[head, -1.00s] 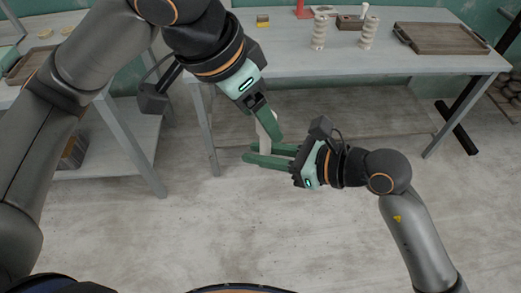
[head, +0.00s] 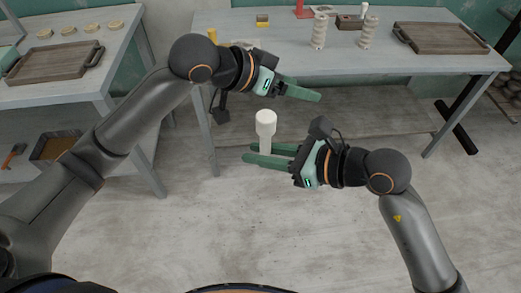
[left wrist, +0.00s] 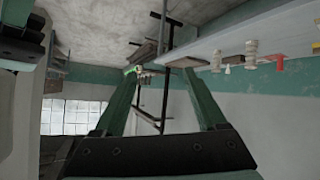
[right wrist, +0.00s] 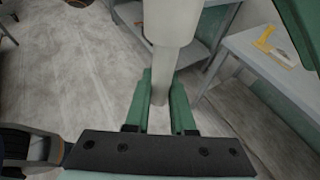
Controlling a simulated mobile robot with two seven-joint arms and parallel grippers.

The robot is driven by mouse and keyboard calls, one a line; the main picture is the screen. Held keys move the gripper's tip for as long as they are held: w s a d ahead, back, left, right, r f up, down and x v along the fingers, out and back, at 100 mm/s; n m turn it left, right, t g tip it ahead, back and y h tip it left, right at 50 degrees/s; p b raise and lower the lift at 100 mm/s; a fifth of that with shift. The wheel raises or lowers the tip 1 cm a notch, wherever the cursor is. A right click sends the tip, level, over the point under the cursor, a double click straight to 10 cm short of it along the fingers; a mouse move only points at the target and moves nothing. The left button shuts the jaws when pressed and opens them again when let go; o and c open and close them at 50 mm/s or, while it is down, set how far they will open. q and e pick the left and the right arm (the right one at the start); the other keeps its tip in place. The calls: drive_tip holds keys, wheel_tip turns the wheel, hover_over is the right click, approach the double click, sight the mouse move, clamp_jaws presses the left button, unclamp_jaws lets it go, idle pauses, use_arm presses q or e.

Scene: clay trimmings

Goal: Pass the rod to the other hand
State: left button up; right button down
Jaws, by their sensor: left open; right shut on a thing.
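The rod (head: 266,124) is white, with a thicker head at the top and a thinner shaft below. It stands roughly upright in the air in front of the table. My right gripper (head: 270,154) is shut on its shaft; the right wrist view shows the rod (right wrist: 168,32) between the green fingers (right wrist: 160,105). My left gripper (head: 302,91) is open and empty, above and to the right of the rod's head, apart from it. In the left wrist view its fingers (left wrist: 163,95) are spread with nothing between them.
The grey table (head: 350,68) behind carries a wooden tray (head: 442,38), two pale ribbed pieces (head: 319,31) and small items. A side table (head: 95,62) at left holds another tray (head: 45,60) and several round pieces. The floor in front is clear.

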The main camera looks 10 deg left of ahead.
use_arm(q)
drive_tip(key=s+a+f+n+t+y, duration=0.1)
drive_tip(key=a+f+t, duration=0.15)
drive_tip(key=f, duration=0.75)
drive_tip(key=s+a+f+t+y, duration=0.1)
drive_tip(key=a+f, duration=0.2)
drive_tip(key=f, duration=0.8)
drive_tip(key=s+a+f+n+y, duration=0.2)
drive_tip(key=s+a+f, duration=0.2)
drive_tip(key=s+f, duration=0.4)
drive_tip(key=s+a+f+n+g+y, duration=0.1)
drive_tip(key=s+a+f, duration=0.3)
drive_tip(key=s+f, duration=0.4)
drive_tip(key=s+n+y, duration=0.1)
drive_tip(key=s, duration=0.2)
drive_tip(key=shift+n, duration=0.3)
